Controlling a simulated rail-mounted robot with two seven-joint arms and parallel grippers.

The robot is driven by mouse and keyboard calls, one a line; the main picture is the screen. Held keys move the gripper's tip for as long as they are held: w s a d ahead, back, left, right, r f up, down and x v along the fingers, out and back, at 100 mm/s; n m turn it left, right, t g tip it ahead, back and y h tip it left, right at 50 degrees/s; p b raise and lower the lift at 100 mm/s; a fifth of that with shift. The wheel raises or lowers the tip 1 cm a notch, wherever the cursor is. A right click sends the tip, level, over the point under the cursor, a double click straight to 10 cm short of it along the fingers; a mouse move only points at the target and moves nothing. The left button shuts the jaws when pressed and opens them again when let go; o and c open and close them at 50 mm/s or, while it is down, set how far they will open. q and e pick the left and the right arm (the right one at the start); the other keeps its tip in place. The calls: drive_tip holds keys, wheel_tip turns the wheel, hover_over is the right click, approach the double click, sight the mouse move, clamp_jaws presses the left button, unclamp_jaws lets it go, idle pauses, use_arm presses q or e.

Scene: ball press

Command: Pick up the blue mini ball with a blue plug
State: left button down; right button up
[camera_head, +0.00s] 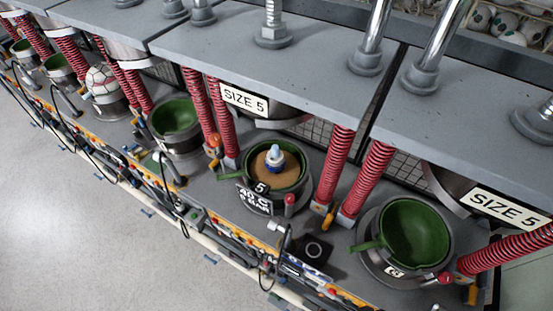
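A small light-blue and white piece with a dark blue lower part (275,157) stands upright in the middle of a round mould. Around it in the mould is a tan-brown surface (262,176). The mould has a green rim (302,184), and a plate marked 5 and 40 C hangs at its front. The piece is too small for me to tell ball from plug. Neither of my grippers is in view.
A green bowl mould (416,232) stands empty at the right, and another (176,116) at the left. A white ball (102,80) sits in a mould further left. Grey press plates (290,60), red springs (333,165) and rods surround the moulds. The floor (70,220) is clear.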

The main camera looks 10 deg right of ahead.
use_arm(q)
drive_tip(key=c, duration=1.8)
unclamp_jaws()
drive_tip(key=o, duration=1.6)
